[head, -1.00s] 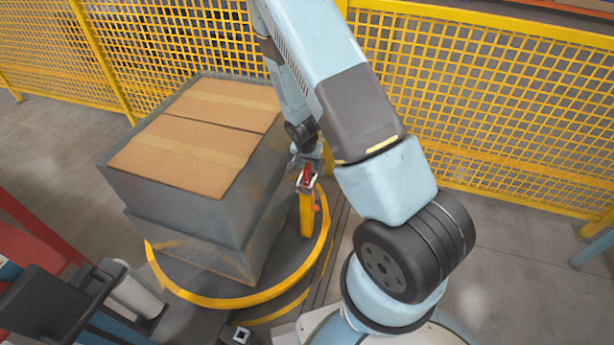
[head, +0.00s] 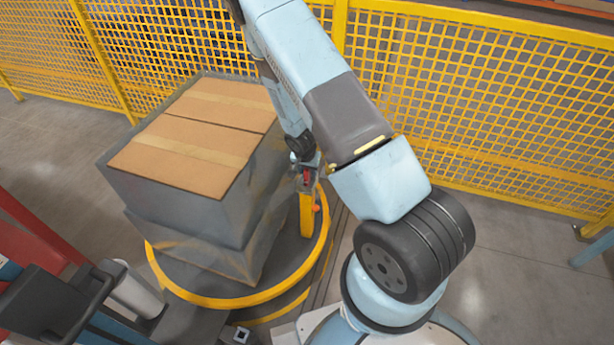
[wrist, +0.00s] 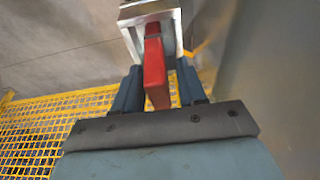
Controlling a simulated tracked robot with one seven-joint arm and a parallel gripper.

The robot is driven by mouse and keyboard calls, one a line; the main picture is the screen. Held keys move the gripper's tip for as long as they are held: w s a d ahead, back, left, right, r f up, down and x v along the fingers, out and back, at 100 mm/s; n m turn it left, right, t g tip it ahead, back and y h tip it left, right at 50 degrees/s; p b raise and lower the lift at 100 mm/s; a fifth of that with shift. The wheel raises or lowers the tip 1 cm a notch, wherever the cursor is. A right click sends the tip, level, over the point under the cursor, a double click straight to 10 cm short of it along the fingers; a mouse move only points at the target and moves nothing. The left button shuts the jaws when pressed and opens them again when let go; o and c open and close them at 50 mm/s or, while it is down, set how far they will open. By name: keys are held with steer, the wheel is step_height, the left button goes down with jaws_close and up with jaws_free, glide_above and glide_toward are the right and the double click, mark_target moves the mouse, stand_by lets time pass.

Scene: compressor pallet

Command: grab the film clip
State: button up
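The film clip is a red, bar-like piece (wrist: 155,66) set in a pale metal bracket (wrist: 172,22) in the wrist view. My gripper (wrist: 159,72) has its two blue fingers on either side of the red clip. A gap shows on the right side of the clip, while the left finger is very close to it; I cannot tell if it touches. The fingers look open. In the head view the red clip (head: 307,177) sits on top of a yellow post (head: 306,215), and my gripper (head: 306,163) is right at it, partly covering it.
A grey-wrapped stack (head: 190,208) topped with cardboard boxes (head: 195,140) stands close to the left of the post on a yellow-rimmed turntable (head: 215,302). Yellow mesh fencing (head: 500,100) runs behind. Open floor (head: 520,265) lies to the right.

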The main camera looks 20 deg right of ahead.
jaws_close()
steer(key=shift+r, duration=0.1)
